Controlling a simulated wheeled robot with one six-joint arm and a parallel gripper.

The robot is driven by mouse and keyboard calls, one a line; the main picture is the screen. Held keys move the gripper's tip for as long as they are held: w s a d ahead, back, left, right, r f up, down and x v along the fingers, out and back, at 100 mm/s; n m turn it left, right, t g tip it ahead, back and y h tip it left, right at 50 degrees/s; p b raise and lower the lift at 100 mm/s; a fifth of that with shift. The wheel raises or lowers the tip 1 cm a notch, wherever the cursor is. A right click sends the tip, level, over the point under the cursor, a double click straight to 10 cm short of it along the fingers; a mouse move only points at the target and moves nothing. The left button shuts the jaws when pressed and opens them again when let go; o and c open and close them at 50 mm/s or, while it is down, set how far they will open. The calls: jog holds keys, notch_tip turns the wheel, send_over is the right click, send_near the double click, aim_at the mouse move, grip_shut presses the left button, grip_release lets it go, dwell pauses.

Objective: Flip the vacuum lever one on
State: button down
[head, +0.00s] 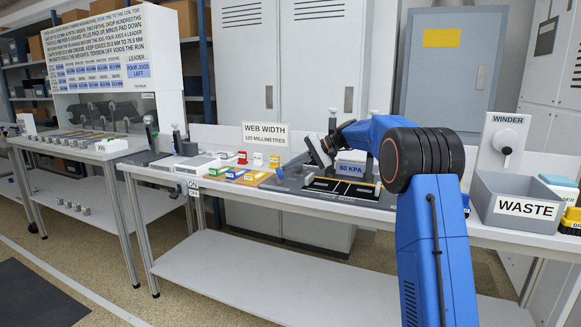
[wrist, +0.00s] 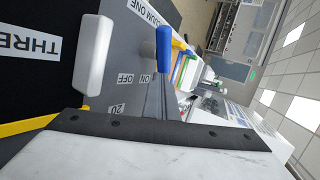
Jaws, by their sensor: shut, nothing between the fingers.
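My gripper (head: 320,150) is shut and empty, low over the dark plate (head: 290,182) left of the 60 KPA box (head: 352,165). In the wrist view my gripper (wrist: 165,128) fills the bottom as a dark bar with a pale body. Just beyond it stands a lever with a blue handle (wrist: 163,52). The ON label (wrist: 145,78) is right beside the lever and the OFF label (wrist: 124,78) is farther left. A VACUUM ONE label (wrist: 143,12) lies above. Whether gripper and lever touch, and which way the lever is set, I cannot tell.
A white block (wrist: 94,55) stands near the THREE label (wrist: 32,42). The WEB WIDTH sign (head: 268,134) and several coloured blocks are left on the bench. The WASTE bin (head: 515,203) and WINDER panel (head: 505,140) are at right.

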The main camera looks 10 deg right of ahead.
notch_tip(320, 180, up, 10)
dwell(0.6)
